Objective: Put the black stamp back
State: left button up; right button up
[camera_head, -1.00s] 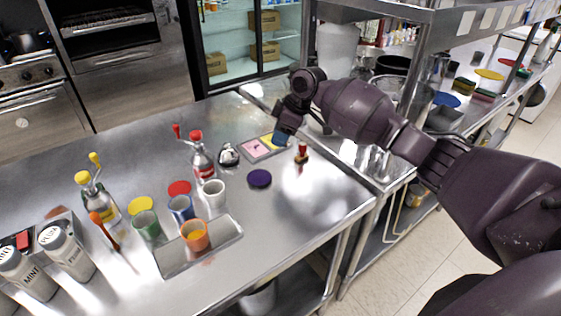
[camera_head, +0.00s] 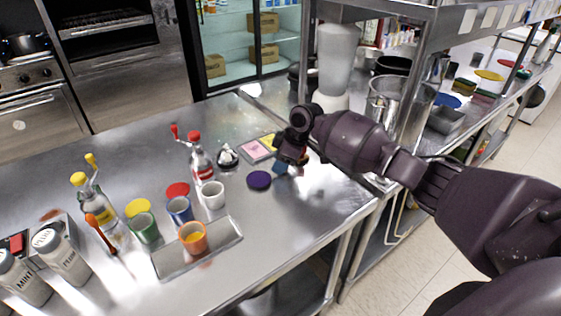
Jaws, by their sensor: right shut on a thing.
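My right gripper (camera_head: 283,165) is low over the steel counter, right of the purple disc (camera_head: 259,180). It is shut on a small dark blue thing (camera_head: 281,169) at its fingertips. I cannot tell whether this is the black stamp. A red-handled stamp, seen earlier standing on the counter, is now mostly hidden behind the gripper. A flat tray of coloured pads, with a pink pad (camera_head: 256,149) and a yellow one, lies behind and left of the gripper. My left gripper is not in view.
Left of the pads are a black-and-white object (camera_head: 228,154) and a red-capped bottle (camera_head: 200,160). Shelving (camera_head: 425,60) stands close behind my right arm. The counter's front right is clear.

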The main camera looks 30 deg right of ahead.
jog(key=shift+f, duration=0.1)
jog(key=o, duration=0.8)
jog(key=p+v, duration=0.1)
jog(key=v, duration=1.1)
jog(key=shift+p, duration=0.35)
jog(key=shift+s, duration=0.1)
